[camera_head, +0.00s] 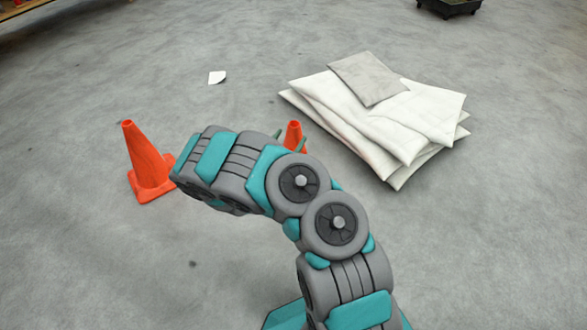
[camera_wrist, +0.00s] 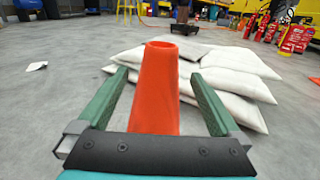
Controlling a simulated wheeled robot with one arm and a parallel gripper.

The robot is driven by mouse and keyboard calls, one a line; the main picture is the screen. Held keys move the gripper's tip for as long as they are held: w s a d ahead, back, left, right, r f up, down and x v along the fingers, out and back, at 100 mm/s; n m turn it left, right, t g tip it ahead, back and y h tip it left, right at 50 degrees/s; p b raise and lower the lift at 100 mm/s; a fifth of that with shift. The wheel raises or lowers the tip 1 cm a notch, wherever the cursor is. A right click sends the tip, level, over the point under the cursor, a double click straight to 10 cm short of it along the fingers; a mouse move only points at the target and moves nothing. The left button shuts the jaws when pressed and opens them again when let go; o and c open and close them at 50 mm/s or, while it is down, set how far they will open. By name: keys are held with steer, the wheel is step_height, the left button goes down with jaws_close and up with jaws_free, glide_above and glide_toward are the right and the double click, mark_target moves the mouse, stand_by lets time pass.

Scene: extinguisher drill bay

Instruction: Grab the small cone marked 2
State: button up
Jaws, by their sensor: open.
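A small orange cone (camera_wrist: 160,98) stands upright between the two green fingers of my gripper (camera_wrist: 159,75) in the wrist view. The fingers are open, one on each side, with a visible gap to the cone; its base is hidden by the gripper body. In the head view only the top of this cone (camera_head: 294,136) shows behind my arm, with green fingertips beside it. A second orange cone (camera_head: 146,160), looking larger, stands on a square base to the left of my arm. No number is readable on either cone.
A stack of white sacks (camera_head: 390,125) with a grey sheet (camera_head: 368,78) on top lies just behind the cone. A paper scrap (camera_head: 217,77) lies on the floor. Red extinguishers (camera_wrist: 270,33) stand at the far right of the wrist view. The grey floor at left is mostly clear.

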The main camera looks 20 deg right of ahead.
steer(key=b+x, duration=0.1)
steer(key=x, duration=0.5)
steer(key=shift+f, duration=0.2)
steer(key=shift+w+d+r, duration=0.1)
steer(key=shift+w+d, duration=0.3)
steer(key=shift+d, duration=0.05)
steer(key=shift+c, duration=0.2)
jaws_close()
